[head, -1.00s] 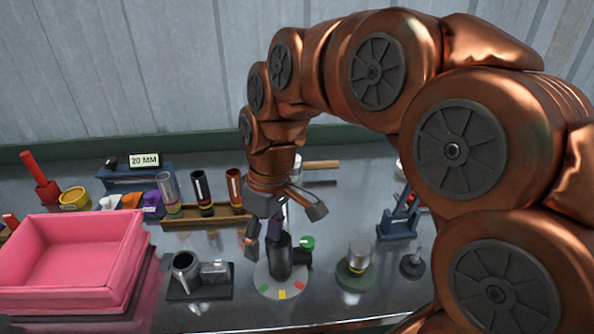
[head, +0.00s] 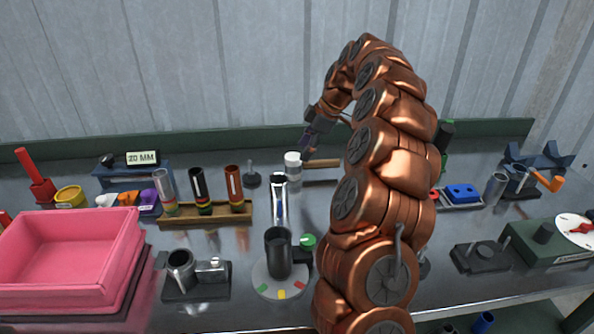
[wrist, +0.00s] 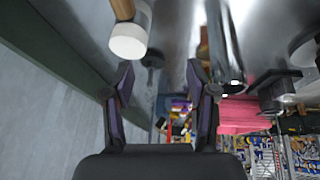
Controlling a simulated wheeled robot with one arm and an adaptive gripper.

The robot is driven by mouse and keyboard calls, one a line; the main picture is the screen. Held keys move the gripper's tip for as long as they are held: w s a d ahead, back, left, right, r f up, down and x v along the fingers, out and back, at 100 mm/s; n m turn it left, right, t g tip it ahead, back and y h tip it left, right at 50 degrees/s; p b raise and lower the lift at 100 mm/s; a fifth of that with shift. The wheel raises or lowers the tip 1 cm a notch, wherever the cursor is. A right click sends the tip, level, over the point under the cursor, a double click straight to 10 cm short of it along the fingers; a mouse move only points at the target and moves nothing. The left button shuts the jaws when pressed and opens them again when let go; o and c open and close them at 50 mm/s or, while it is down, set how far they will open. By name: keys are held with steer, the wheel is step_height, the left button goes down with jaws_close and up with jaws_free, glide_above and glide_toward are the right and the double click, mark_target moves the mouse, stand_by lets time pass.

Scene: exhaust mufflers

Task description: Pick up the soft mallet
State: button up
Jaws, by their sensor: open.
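The soft mallet has a white cylindrical head (head: 293,166) and a wooden handle (head: 324,163) pointing right, near the back of the bench. In the wrist view its white head (wrist: 129,40) is at the upper left, with part of the wooden handle (wrist: 122,8) above it. My gripper (head: 308,152) is by the mallet head in the head view, partly seen from behind. In the wrist view my gripper (wrist: 160,78) is open with nothing between its fingers. The mallet head appears beyond the left fingertip, not between the fingers. My arm may hide the handle's right end.
A wooden rack (head: 207,217) with several tubes is to the left, beside a pink bin (head: 125,262). A dark cylinder (head: 278,252) stands on a round plate nearer the front. A green ledge (head: 240,141) runs behind.

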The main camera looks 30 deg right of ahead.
glide_above(319, 161)
steer(key=s+d, duration=0.1)
steer(key=s, duration=0.1)
steer(key=f, duration=0.3)
steer(key=shift+d+f+n+t+h, duration=0.2)
steer(key=shift+n+t+h, duration=0.1)
steer(key=shift+p+x, duration=0.95)
steer(key=shift+x, duration=2.75)
steer(key=shift+d, duration=0.1)
jaws_close()
